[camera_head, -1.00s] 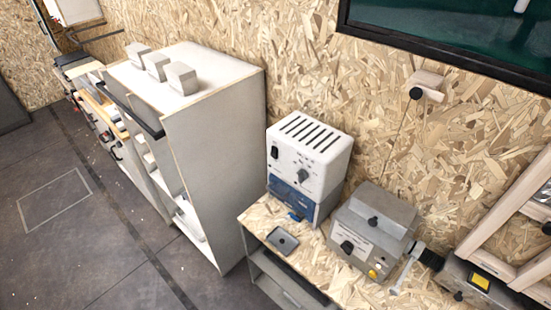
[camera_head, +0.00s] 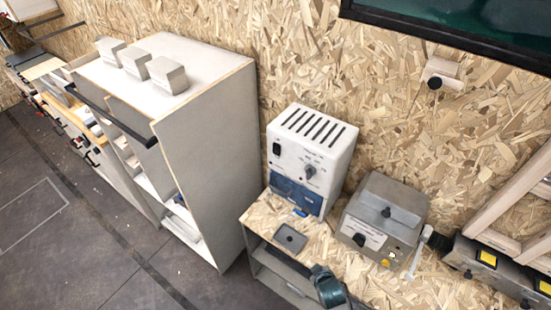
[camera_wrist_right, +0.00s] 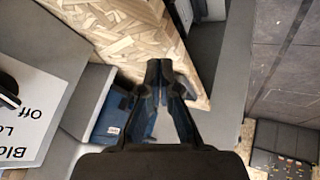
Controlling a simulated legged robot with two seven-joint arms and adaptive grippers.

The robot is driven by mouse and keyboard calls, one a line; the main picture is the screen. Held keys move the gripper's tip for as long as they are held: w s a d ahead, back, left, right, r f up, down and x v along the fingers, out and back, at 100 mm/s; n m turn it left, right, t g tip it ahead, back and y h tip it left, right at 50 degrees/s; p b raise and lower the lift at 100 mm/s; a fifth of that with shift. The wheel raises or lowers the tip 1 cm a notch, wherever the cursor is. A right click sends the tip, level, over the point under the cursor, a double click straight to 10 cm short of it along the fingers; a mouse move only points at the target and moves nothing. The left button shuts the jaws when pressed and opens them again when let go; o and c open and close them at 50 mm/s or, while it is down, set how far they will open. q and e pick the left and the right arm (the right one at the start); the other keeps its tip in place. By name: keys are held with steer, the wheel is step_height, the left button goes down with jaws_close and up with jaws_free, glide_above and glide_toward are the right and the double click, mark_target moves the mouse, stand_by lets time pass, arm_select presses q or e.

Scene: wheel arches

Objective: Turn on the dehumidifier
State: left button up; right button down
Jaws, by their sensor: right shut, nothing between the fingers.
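The white unit (camera_head: 310,148), which appears to be the dehumidifier, stands on the wooden bench against the wall. It has top vent slots, a dark rocker switch (camera_head: 277,149) at the front left, a grey dial (camera_head: 310,172) and a blue lower section (camera_head: 297,195). My right gripper (camera_wrist_right: 160,68) is shut and empty in the wrist view, apart from everything near it. A dark teal part of my right arm or gripper shows at the bench front edge in the head view, below and in front of the unit. My left gripper is not in view.
A grey box (camera_head: 382,222) with a black knob and label stands right of the unit. Its label (camera_wrist_right: 28,110) seems to show upside down in the wrist view. A small dark tray (camera_head: 290,238) lies in front. A tall white cabinet (camera_head: 205,150) stands left.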

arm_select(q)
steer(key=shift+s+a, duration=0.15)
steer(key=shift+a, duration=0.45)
arm_select(e)
steer(key=w+a+r+n+t+y, duration=0.1)
steer(key=w+a+r+n+t, duration=0.3)
steer(key=r, duration=0.9)
steer(key=w+a+r+n+t+y, duration=0.1)
steer(key=w+a+r+n+t, duration=0.4)
steer(key=w+a+r, duration=0.6)
step_height(320, 180, up, 2)
steer(key=w+n, duration=0.1)
steer(key=n, duration=0.1)
steer(key=shift+w+n, duration=0.2)
steer(key=shift+n, duration=0.2)
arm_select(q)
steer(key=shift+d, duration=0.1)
arm_select(e)
steer(key=shift+a+r, duration=0.1)
